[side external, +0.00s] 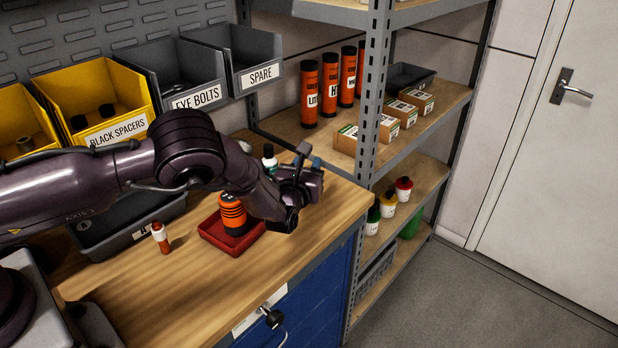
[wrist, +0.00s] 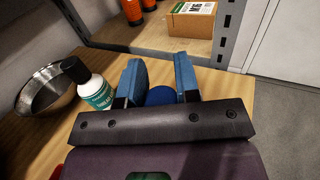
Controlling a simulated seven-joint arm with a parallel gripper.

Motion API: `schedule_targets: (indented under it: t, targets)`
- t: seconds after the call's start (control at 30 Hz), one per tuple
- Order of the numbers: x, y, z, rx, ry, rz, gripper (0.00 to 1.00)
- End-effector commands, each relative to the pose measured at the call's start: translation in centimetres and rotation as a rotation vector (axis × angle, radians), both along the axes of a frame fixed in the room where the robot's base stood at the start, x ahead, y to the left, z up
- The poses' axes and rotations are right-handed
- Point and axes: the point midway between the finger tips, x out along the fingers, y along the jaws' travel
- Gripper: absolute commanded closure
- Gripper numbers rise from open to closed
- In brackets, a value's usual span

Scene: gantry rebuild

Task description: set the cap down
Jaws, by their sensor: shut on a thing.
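My gripper (side external: 309,157) is over the back right part of the wooden bench, near the shelf post. In the wrist view its two blue finger pads (wrist: 159,78) are shut on a dark blue rounded cap (wrist: 161,96). Only part of the cap shows between the pads, above the dark gripper body. In the side view I cannot make the cap out. I cannot tell whether it touches the bench top (side external: 130,300).
A white-and-green bottle with a black top (wrist: 95,88) stands left of the fingers, beside a metal bowl (wrist: 42,88). A red tray (side external: 211,237) holds an orange-black cylinder (side external: 232,212). A small orange bottle (side external: 160,238) stands left. The front bench is clear.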

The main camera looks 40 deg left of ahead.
Motion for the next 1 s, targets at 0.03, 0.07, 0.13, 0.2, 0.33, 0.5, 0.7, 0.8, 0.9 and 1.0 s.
schedule_targets:
  t: [0.03, 0.07, 0.13, 0.2, 0.33, 0.5, 0.7, 0.8, 0.9, 1.0]
  targets:
    - [0.2, 0.0, -0.2, 0.0, -0.001, 0.001, 0.93]
    - [0.3, 0.0, -0.4, 0.0, 0.0, 0.001, 0.93]
    - [0.6, 0.0, -1.0, -0.001, 0.0, 0.0, 0.93]
    - [0.5, 0.0, -2.2, 0.0, 0.002, -0.001, 0.93]
    - [0.5, 0.0, -3.5, 0.0, 0.0, 0.0, 0.93]
    - [0.5, 0.0, -3.6, 0.0, -0.002, 0.0, 0.93]
    - [0.5, 0.0, -3.9, 0.0, -0.001, 0.0, 0.93]
    - [0.5, 0.0, -3.9, 0.0, -0.001, 0.0, 0.54]
    - [0.5, 0.0, -3.9, 0.0, -0.001, 0.0, 0.44]
    - [0.5, 0.0, -3.9, 0.0, -0.001, 0.0, 0.44]
